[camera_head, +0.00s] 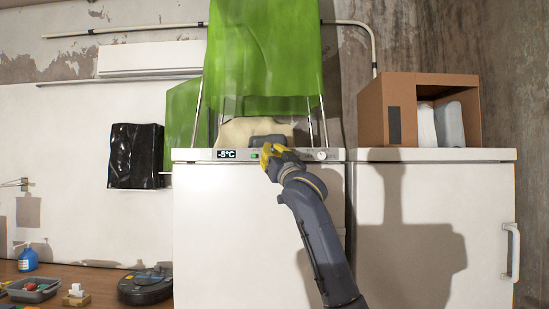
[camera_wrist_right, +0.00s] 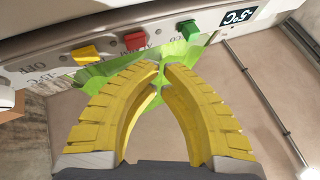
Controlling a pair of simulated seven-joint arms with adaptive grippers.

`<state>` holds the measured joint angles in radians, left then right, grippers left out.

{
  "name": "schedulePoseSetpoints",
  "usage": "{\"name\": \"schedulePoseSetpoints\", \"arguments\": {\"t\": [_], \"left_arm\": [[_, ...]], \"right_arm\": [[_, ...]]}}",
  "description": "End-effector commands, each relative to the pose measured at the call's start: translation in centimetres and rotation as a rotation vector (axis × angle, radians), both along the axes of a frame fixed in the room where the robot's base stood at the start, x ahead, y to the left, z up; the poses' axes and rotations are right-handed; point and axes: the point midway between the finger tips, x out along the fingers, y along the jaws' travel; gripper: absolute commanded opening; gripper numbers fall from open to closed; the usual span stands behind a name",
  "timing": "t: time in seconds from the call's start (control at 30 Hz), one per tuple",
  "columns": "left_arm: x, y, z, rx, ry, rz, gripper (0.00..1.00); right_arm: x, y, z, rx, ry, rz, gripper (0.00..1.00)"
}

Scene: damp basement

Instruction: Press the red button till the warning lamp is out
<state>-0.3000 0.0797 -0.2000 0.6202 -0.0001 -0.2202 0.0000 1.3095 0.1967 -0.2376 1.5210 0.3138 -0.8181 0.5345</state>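The red button (camera_wrist_right: 134,41) sits on the freezer's control strip (camera_wrist_right: 45,72), between a yellow button (camera_wrist_right: 87,54) and a green button (camera_wrist_right: 187,28). In the head view the red button is hidden behind my right gripper (camera_head: 268,155), while the green button (camera_head: 254,156) shows. My right gripper (camera_wrist_right: 162,70) has its yellow fingertips together, with nothing between them. The tips appear apart from the red button, below it and slightly right in the wrist view. I cannot make out a warning lamp. My left gripper is out of view.
A second white unit (camera_head: 480,190) at right holds a cardboard box (camera_head: 400,112). A robot vacuum (camera_head: 145,287) and a grey tray (camera_head: 35,290) are at lower left.

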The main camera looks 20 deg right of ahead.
Motion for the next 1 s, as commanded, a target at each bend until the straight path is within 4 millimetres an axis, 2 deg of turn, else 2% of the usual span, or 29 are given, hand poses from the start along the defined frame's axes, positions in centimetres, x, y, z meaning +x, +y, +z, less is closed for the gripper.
{"name": "schedulePoseSetpoints", "arguments": {"t": [0.53,1.0], "left_arm": [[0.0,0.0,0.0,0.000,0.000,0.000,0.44],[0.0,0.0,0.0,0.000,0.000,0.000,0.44]], "right_arm": [[-4.2,1.4,0.0,0.001,-0.001,0.001,0.00],[-4.8,1.5,0.0,0.000,0.000,0.000,0.00]]}}
